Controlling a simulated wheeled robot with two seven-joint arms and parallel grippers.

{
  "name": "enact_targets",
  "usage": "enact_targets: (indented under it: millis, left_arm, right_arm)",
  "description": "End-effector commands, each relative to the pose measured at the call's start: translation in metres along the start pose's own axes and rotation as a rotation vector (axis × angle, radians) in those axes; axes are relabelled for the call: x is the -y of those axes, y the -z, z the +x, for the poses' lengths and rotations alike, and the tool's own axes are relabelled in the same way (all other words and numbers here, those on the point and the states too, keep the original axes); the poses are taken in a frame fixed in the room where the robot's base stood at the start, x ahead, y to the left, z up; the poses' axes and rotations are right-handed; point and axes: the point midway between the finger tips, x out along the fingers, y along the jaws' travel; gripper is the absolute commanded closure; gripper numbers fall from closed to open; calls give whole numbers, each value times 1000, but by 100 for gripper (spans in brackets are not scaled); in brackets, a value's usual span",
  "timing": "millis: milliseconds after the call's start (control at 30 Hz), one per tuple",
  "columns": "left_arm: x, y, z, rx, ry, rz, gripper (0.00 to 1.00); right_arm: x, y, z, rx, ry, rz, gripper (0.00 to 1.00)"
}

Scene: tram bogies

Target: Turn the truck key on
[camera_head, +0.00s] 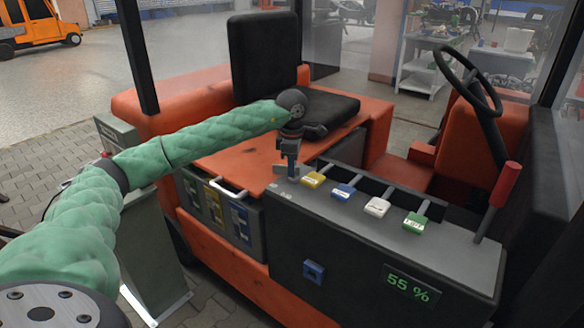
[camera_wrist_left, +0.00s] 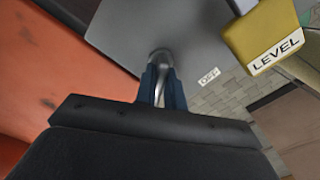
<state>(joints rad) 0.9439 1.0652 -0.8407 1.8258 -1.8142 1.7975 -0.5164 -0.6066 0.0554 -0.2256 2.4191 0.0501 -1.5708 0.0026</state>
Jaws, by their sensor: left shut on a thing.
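The truck is orange, with a dark grey console (camera_head: 400,225). The key (camera_wrist_left: 161,62) is a metal piece at the console's left end, seen in the left wrist view between my fingers. An OFF label (camera_wrist_left: 208,77) is on the grey panel to the right of the key. My left gripper (camera_head: 291,172) points down at the console's left corner; it also shows in the left wrist view (camera_wrist_left: 161,88), with its blue fingers shut on the key. The fingers hide part of the key. I cannot tell its exact angle. My right gripper is not in view.
Yellow (camera_head: 313,180), blue (camera_head: 343,191), white (camera_head: 377,207) and green (camera_head: 414,223) lever knobs stand right of my left gripper. A red-handled lever (camera_head: 505,184), a steering wheel (camera_head: 467,85) and a black seat (camera_head: 315,105) are nearby. A display (camera_head: 410,283) reads 55 %.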

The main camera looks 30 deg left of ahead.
Motion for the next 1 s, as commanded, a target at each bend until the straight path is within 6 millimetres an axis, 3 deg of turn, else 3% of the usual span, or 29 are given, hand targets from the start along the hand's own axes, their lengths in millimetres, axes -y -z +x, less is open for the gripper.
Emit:
enact_targets:
  millis: [133, 167, 233, 267, 633, 1000]
  left_arm:
    - [-1, 1, -2, 1, -3, -1, 100]
    - [-1, 1, -2, 1, -3, -1, 83]
    - [-1, 0, -2, 1, -3, -1, 70]
    - [-1, 0, -2, 1, -3, -1, 67]
    - [-1, 0, -6, 1, -2, -1, 67]
    - [-1, 0, -58, 2, -3, -1, 67]
  right_arm:
    - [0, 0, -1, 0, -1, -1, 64]
    - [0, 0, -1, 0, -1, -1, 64]
    - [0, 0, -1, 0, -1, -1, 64]
    - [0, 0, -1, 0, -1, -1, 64]
    - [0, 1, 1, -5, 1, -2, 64]
    - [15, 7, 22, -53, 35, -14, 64]
